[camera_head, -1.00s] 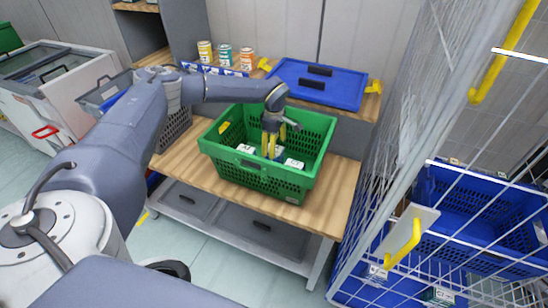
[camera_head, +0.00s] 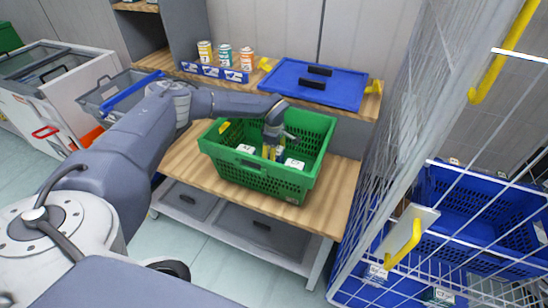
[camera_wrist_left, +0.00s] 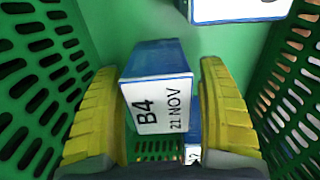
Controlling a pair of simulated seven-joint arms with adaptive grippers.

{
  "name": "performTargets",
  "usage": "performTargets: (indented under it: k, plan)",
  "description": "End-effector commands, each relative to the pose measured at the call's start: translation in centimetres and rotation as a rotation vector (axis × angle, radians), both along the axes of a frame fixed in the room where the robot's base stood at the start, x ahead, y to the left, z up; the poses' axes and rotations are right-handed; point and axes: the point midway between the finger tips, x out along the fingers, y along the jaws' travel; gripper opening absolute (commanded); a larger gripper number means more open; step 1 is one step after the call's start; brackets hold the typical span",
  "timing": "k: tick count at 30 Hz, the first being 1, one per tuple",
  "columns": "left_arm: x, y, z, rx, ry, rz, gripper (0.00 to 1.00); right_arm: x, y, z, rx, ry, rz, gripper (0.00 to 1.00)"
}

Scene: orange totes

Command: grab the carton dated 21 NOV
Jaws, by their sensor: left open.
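The carton marked "B4 21 NOV" (camera_wrist_left: 158,100) is blue with a white label face and stands in the green crate (camera_head: 252,178). In the left wrist view it sits between the two yellow fingers of my left gripper (camera_wrist_left: 160,110). The fingers are open, one on each side of the carton, with a narrow gap on the left; contact on the right cannot be told. In the head view my left gripper (camera_head: 272,152) reaches down into the crate and hides most of this carton. My right gripper is not in view.
Other white-topped cartons stand in the crate, one at the left (camera_head: 246,150) and one at the right (camera_head: 294,164). The crate's walls are close around the gripper. A blue lid (camera_head: 318,84) and several cans (camera_head: 225,54) are behind. A wire cage (camera_head: 400,150) stands at the right.

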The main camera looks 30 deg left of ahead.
Motion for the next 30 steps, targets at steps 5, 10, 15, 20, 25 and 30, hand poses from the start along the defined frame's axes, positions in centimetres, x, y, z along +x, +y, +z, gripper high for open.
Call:
performTargets:
  k: [5, 10, 15, 20, 25, 30]
  plan:
    - [-0.01, 0.01, 0.02, 0.0, 0.0, 0.0, 0.59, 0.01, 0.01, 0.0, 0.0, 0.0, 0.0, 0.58]
    - [-0.01, 0.02, 0.03, 0.0, 0.0, 0.0, 0.39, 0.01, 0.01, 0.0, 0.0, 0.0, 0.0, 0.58]
    - [-0.01, 0.02, 0.03, 0.0, 0.0, 0.0, 0.19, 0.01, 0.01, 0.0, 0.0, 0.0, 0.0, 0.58]
    - [0.02, 0.02, 0.06, 0.0, 0.0, 0.0, 0.07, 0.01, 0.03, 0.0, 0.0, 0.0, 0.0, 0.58]
    - [0.01, 0.02, 0.06, 0.0, 0.0, 0.0, 0.07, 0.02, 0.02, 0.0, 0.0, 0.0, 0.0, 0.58]
    - [0.07, 0.03, 0.65, 0.0, -0.001, 0.001, 0.07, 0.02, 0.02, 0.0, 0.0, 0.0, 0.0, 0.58]
